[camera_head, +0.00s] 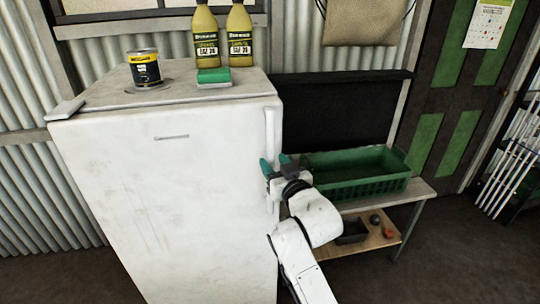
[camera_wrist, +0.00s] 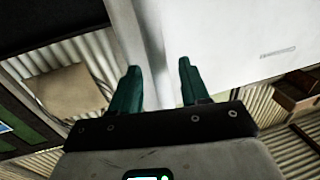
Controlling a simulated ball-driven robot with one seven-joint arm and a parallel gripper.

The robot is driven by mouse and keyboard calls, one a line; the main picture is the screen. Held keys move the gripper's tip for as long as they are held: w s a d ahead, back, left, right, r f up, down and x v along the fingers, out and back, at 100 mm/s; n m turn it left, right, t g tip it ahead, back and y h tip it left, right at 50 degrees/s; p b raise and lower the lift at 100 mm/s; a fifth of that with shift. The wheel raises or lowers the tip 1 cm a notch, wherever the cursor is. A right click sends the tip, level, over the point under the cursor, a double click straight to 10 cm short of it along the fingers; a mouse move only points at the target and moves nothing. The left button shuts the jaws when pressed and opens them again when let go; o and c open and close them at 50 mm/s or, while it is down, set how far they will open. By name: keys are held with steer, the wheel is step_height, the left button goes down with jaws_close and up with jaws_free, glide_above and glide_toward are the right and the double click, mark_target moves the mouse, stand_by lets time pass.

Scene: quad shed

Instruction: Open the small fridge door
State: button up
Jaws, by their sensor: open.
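The small white fridge (camera_head: 165,190) stands at the left in the head view, and its front door looks shut. Its upright white handle (camera_head: 270,130) runs along the door's right edge. My gripper (camera_head: 275,162) has teal fingers and is at the handle's lower part, open. In the wrist view my gripper (camera_wrist: 158,85) shows its two fingers spread apart. The pale handle (camera_wrist: 152,45) runs down into the gap between them, and the white door face (camera_wrist: 230,45) lies to the right. I cannot tell whether a finger touches the handle; its lower part is partly hidden by my gripper.
A tin (camera_head: 145,70), two bottles (camera_head: 206,38) and a green sponge (camera_head: 213,75) sit on the fridge top. A green crate (camera_head: 360,185) stands on a bench (camera_head: 422,190) just right of my gripper. Dark floor (camera_head: 440,270) is clear at the lower right.

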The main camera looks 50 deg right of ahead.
mark_target(272, 160)
steer(key=shift+x, duration=1.65)
jaws_close()
